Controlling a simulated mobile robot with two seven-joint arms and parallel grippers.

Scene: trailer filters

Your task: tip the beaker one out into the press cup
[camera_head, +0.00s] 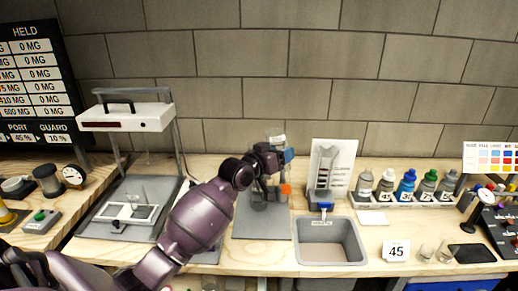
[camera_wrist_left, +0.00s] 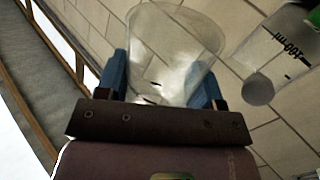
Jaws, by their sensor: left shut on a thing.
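My left gripper (camera_head: 278,160) is over the grey mat in the middle of the bench, left of the sink. In the left wrist view its blue fingers (camera_wrist_left: 164,82) are shut on a clear, see-through beaker (camera_wrist_left: 175,40). No contents can be made out in it. The wall bricks look strongly slanted in that view, so the wrist is rolled. A clear vessel (camera_wrist_left: 287,55) with a "100 ML" mark shows at its right. In the head view, dark and clear parts with an orange piece (camera_head: 286,189) stand below my gripper. I cannot tell which part is the press cup.
A grey sink (camera_head: 331,262) lies right of the mat. Several capped bottles (camera_head: 408,184) stand in a rack behind. Small clear glasses (camera_head: 426,250) stand beside a "45" card (camera_head: 396,250). A white-topped frame (camera_head: 127,116) stands at the left. The brick wall closes the back.

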